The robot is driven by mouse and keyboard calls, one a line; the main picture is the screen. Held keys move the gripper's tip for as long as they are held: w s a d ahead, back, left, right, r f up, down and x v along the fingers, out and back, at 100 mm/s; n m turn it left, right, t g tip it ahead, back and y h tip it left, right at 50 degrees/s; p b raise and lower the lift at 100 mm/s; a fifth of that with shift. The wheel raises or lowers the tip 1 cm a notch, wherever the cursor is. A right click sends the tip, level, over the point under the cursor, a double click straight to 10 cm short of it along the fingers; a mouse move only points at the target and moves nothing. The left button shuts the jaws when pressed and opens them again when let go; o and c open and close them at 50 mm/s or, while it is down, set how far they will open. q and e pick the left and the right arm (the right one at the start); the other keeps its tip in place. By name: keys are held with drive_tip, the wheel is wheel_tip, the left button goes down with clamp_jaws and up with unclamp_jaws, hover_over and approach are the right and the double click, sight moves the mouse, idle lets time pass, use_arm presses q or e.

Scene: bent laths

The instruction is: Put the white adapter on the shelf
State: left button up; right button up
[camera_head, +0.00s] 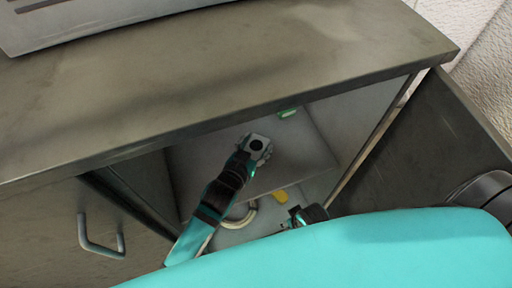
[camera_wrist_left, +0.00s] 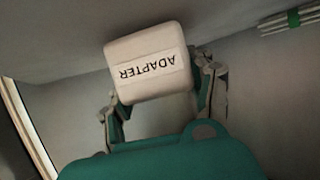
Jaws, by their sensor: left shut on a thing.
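The white adapter (camera_head: 258,139) is held by my left gripper (camera_head: 256,149) inside the open cabinet, over the grey shelf (camera_head: 308,150). In the left wrist view the adapter (camera_wrist_left: 146,52) is a rounded white block with an "ADAPTER" label, upside down in the picture. The fingers of my left gripper (camera_wrist_left: 160,92) are on both sides of it. I cannot tell whether the adapter touches the shelf. My right gripper (camera_head: 297,216) is low in the head view, mostly hidden behind my teal body; its opening is unclear.
A green-banded item (camera_head: 288,113) lies farther back on the shelf; it shows top right in the left wrist view (camera_wrist_left: 293,19). Below the shelf are a yellow thing (camera_head: 280,196) and a pale loop (camera_head: 240,216). The cabinet top (camera_head: 230,70) overhangs; an open door (camera_head: 430,150) stands right.

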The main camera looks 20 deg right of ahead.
use_arm(q)
drive_tip(key=shift+f, duration=0.15)
use_arm(e)
drive_tip(key=shift+r, duration=0.15)
use_arm(q)
drive_tip(key=o, duration=0.7)
drive_tip(key=shift+f, duration=0.1)
drive_tip(key=o, duration=0.5)
use_arm(e)
drive_tip(key=shift+w+r, duration=0.1)
drive_tip(key=shift+r, duration=0.05)
use_arm(q)
drive_tip(key=shift+r, duration=0.2)
drive_tip(key=p+v, duration=0.2)
drive_tip(key=v, duration=1)
drive_tip(key=shift+p, duration=0.4)
use_arm(e)
drive_tip(key=s+f, duration=0.4)
drive_tip(key=f, duration=0.4)
drive_tip(key=shift+s+d+g, duration=0.3)
drive_tip(key=shift+s+d, duration=0.05)
drive_tip(key=shift+s, duration=0.05)
